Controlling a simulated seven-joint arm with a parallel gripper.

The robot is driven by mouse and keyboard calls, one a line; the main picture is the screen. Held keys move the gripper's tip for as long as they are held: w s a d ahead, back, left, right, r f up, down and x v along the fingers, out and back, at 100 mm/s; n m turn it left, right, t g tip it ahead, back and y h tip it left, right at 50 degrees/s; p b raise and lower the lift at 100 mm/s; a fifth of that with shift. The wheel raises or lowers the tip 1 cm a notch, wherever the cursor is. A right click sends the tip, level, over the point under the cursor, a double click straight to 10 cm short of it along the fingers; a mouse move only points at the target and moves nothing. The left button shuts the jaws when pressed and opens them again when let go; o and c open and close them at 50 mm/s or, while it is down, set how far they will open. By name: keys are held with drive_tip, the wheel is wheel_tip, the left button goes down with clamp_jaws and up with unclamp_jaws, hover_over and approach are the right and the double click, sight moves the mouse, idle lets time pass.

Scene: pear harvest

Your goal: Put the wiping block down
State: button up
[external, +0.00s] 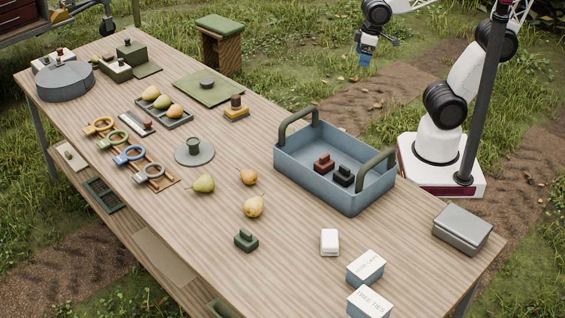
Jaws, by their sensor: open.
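My gripper (364,62) hangs in the air beyond the far right side of the table, well away from everything on it. It is open, with blue at its tip; I see no block in it. I cannot tell for certain which piece is the wiping block. A dark green knobbed block (246,240) and a small white block (330,242) stand on the near part of the table. A red-brown block (324,162) and a black block (343,175) sit inside the blue tote.
The blue tote (300,168) has raised dark handles. Loose pears (204,184) lie mid-table near a grey disc (194,153). A tray of pears (164,117), coloured rings (129,155), two labelled boxes (366,268) and a grey metal box (462,230) stand around. Bare wood separates them.

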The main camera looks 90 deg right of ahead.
drive_tip(key=s+d, duration=0.4)
drive_tip(key=s, duration=0.2)
drive_tip(key=shift+f, duration=0.45)
idle(0.9)
